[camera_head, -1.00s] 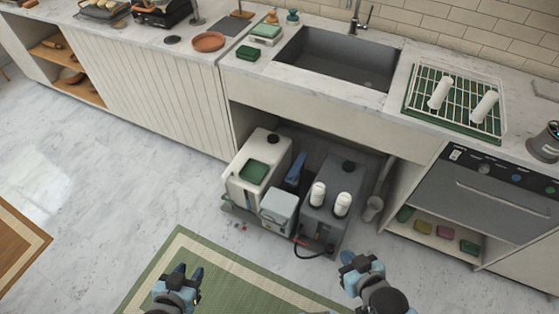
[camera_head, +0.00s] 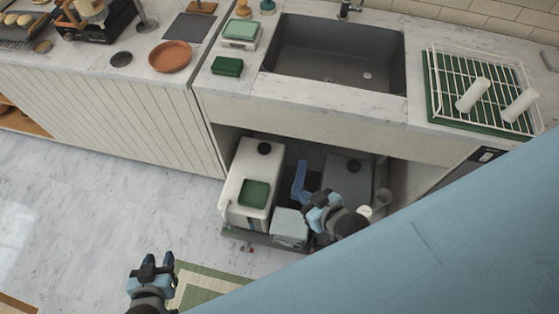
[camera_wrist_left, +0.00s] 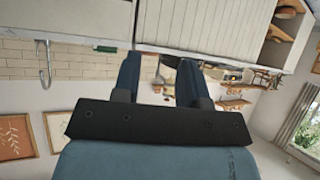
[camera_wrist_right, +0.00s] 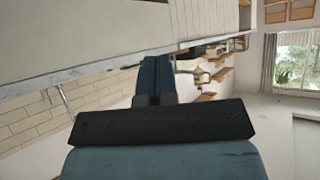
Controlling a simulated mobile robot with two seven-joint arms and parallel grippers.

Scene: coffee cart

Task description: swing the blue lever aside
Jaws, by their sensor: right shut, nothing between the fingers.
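The blue lever (camera_head: 300,179) stands upright in the open bay under the sink, between a white tank (camera_head: 249,160) and a dark grey tank (camera_head: 347,174). My right gripper (camera_head: 320,200) is at the bay's front, just right of and below the lever in the head view. I cannot tell whether it touches the lever. Its fingers are together with nothing between them in the right wrist view (camera_wrist_right: 153,75). My left gripper (camera_head: 156,260) hangs over the floor at the lower left, empty, its fingers apart in the left wrist view (camera_wrist_left: 158,80).
A small light grey box (camera_head: 289,227) stands in front of the lever, left of my right gripper. The counter (camera_head: 300,100) overhangs the bay. My right arm hides the lower right. Floor (camera_head: 90,220) at left is clear.

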